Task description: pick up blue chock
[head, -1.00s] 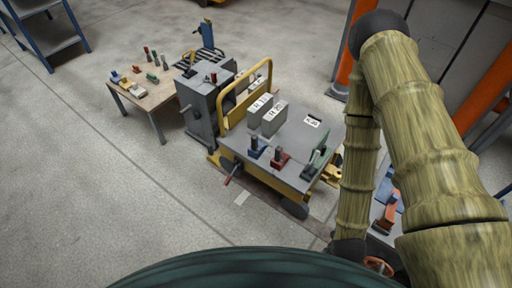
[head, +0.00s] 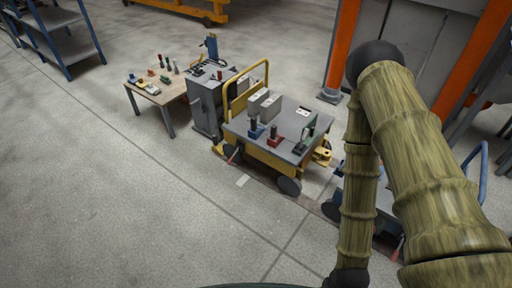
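A small blue piece with a dark upright post (head: 255,131), which looks like the blue chock, stands on the near left part of the grey cart top (head: 236,126). A red piece (head: 275,135) of similar shape stands just right of it, and a green one (head: 306,138) is near the cart's right edge. My arm comes down the right side of the head view, and its end is hidden, so my gripper does not show.
Grey blocks (head: 270,108) stand behind the chocks, by the cart's yellow handle (head: 268,74). A wooden table (head: 174,94) with small parts is at left, beside a grey cabinet (head: 206,106). An orange post (head: 342,45) stands behind. Floor at front left is clear.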

